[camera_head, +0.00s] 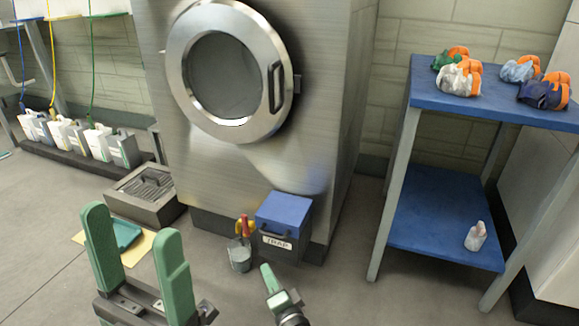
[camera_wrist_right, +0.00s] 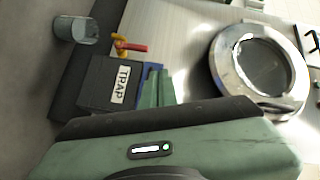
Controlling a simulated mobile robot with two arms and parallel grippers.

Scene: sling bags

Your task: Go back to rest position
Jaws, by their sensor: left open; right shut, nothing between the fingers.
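My left gripper (camera_head: 137,262) stands in the lower left of the head view, its two green fingers pointing up and apart, with nothing between them. My right gripper (camera_head: 268,278) is at the bottom middle of the head view, in front of the blue-lidded trap box, with its green fingers together and empty. The right wrist view shows its green fingers (camera_wrist_right: 158,90) overlapping the trap box in the picture. Several sling bags (camera_head: 458,78) with orange parts lie on the blue table top at the right, away from both grippers.
A steel washer (camera_head: 300,150) with a round door stands at the centre. The trap box (camera_head: 284,225) and a small bucket (camera_head: 240,258) sit before it. The blue table (camera_head: 430,87) has a lower shelf with a white bottle (camera_head: 476,237). White jugs (camera_head: 75,137) line the left wall.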

